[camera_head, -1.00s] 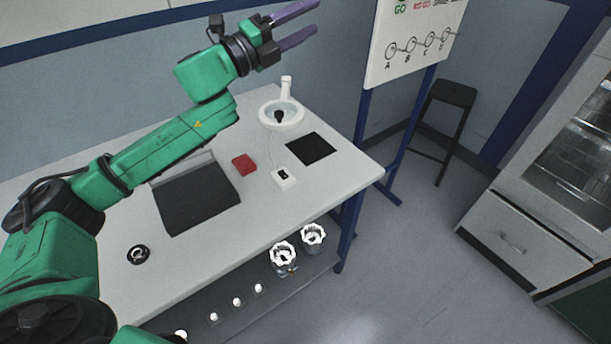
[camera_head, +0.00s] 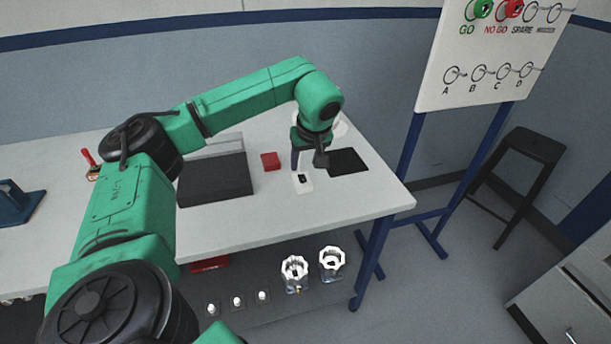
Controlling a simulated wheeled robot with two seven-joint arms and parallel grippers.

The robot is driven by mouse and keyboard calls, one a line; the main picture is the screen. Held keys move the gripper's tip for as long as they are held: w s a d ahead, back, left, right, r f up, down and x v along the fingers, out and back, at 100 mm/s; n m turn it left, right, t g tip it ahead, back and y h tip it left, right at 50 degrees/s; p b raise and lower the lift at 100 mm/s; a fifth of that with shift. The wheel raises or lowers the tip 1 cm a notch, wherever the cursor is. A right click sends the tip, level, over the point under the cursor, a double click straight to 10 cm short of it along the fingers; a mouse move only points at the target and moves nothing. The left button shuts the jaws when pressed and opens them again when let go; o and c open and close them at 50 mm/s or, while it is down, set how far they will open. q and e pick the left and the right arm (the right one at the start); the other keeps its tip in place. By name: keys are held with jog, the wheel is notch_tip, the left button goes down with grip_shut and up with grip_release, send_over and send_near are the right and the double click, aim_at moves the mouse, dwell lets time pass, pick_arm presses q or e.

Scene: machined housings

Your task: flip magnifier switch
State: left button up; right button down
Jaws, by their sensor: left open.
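The magnifier switch is a small white box with a black rocker (camera_head: 303,184) on the table, left of the black mat. My left gripper (camera_head: 298,168) points down just above and behind the switch's far end. Whether a fingertip touches the switch cannot be told. The magnifier (camera_head: 342,127) is mostly hidden behind my left wrist; only part of its white ring shows. My right gripper is not in view.
A red block (camera_head: 270,161) and a dark grey tray (camera_head: 214,180) lie left of the switch; a black mat (camera_head: 347,162) lies right. A white board (camera_head: 488,50) on blue legs stands to the right. The front tabletop is clear.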

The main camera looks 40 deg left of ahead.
aim_at(303, 180)
pick_arm(q)
jog(key=x, duration=0.8)
jog(key=shift+w+d+p, duration=0.1)
jog(key=shift+d+p, duration=0.05)
jog(key=shift+p, duration=0.15)
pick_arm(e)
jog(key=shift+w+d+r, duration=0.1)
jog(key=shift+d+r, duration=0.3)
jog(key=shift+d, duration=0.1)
pick_arm(q)
grip_shut()
jog(key=shift+r+p, duration=0.35)
jog(key=shift+p, duration=0.4)
jog(key=shift+w+g+h+p, duration=0.1)
jog(key=shift+g+h+p, duration=0.3)
jog(key=shift+g+h, duration=0.15)
jog(key=shift+w+a+f+h, duration=0.15)
jog(key=shift+a+h, duration=0.1)
jog(key=shift+h, duration=0.2)
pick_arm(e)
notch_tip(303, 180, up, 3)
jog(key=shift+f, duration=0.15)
pick_arm(q)
grip_release()
